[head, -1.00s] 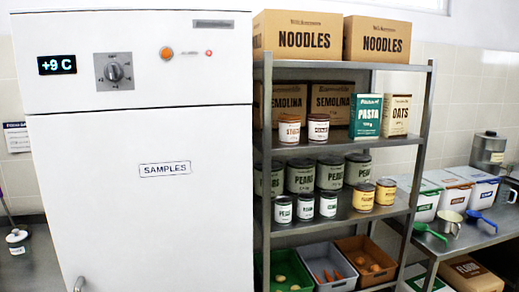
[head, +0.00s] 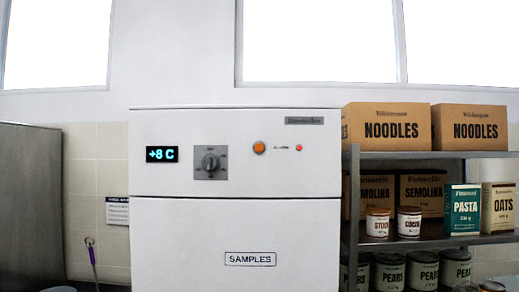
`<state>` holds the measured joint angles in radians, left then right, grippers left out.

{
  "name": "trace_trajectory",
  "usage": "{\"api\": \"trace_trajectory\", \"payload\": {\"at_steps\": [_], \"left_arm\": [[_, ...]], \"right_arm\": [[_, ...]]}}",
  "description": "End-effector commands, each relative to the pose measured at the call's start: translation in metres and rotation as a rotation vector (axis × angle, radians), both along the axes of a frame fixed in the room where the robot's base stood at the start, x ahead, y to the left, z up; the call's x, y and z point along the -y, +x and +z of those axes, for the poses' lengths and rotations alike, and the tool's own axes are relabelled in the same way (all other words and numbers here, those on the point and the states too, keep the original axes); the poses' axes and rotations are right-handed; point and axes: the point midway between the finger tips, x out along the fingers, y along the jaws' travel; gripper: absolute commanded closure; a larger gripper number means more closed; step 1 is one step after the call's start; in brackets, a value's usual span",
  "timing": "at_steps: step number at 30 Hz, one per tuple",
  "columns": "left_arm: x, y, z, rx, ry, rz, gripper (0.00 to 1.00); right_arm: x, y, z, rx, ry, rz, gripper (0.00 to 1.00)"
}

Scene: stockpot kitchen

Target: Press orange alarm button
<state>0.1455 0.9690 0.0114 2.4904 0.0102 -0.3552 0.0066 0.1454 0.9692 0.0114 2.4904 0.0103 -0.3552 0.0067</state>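The orange alarm button (head: 259,147) is a round knob on the upper front panel of a white fridge (head: 235,230). A small red light (head: 298,148) sits to its right, with a small label between them that is too small to read. To its left are a dark rotary dial (head: 210,162) and a display (head: 162,154) reading +8 C. The fridge door below bears a SAMPLES label (head: 250,259). Neither of my grippers is in view.
A metal shelf rack (head: 430,155) with noodle boxes (head: 387,127), smaller cartons and tins stands right of the fridge. A grey metal cabinet (head: 30,205) stands at the left edge. Windows (head: 320,40) are above. Nothing visible blocks the fridge's front panel.

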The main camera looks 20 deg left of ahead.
Motion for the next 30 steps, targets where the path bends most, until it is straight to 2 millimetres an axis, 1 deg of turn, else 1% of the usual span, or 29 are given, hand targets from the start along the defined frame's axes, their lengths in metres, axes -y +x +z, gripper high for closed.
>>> {"api": "trace_trajectory", "payload": {"at_steps": [1, 2, 19, 20, 30], "left_arm": [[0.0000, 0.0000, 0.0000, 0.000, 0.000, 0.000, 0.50], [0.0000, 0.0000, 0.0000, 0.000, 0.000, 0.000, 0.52], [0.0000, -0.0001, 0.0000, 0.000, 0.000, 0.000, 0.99], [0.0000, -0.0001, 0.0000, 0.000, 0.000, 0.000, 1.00], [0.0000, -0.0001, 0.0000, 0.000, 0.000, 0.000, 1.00]], "right_arm": [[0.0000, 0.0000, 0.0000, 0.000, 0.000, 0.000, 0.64], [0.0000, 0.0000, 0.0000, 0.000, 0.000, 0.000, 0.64], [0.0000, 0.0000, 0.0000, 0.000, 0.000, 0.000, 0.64], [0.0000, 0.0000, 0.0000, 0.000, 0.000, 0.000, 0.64], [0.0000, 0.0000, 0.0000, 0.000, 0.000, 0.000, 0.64]]}}
